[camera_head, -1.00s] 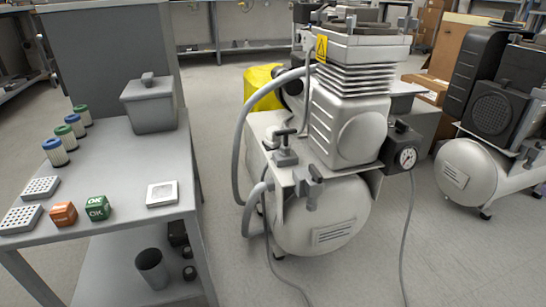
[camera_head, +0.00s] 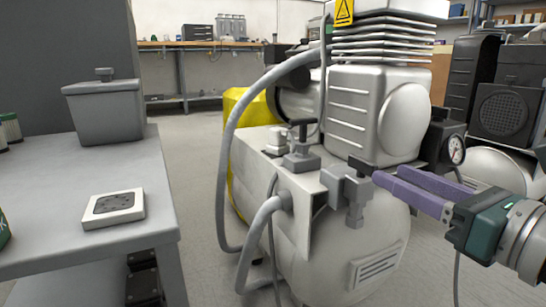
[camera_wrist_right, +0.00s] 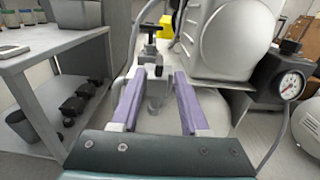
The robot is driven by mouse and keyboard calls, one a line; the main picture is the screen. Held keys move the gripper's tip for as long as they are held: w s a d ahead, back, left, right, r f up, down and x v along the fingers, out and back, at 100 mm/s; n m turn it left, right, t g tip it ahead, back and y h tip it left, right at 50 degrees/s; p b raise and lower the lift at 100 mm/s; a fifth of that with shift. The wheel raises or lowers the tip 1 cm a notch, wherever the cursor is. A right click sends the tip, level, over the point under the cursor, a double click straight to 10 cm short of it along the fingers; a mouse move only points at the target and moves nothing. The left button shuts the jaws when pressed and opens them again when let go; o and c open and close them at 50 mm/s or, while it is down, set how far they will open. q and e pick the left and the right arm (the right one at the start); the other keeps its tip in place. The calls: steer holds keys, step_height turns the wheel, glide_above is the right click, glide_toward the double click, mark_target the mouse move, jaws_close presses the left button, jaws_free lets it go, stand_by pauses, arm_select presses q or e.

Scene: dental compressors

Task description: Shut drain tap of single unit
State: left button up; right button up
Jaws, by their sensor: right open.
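The single compressor has a pale grey tank (camera_head: 345,255) under a ribbed pump head. A grey tap (camera_head: 348,190) sits on the tank's front bracket, and a second fitting with a dark T-handle (camera_head: 301,143) stands behind it to the left. My right gripper (camera_head: 388,174), with purple fingers, comes from the right, its tips just right of the front tap. In the right wrist view the open fingers (camera_wrist_right: 160,75) point at the front tap (camera_wrist_right: 156,88), seen between them; contact cannot be told. The T-handle (camera_wrist_right: 150,30) shows beyond. My left gripper is out of view.
A grey hose (camera_head: 226,150) curves along the tank's left side. A pressure gauge (camera_head: 456,149) sits right of the pump, close above my right arm. A grey table (camera_head: 60,240) with a lidded box (camera_head: 104,110) and white tray (camera_head: 114,207) stands left. Floor shows between.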

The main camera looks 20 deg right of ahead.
mark_target(376, 167)
steer(key=w, duration=0.7)
steer(key=shift+w+a, duration=0.3)
steer(key=shift+a, duration=0.05)
jaws_close()
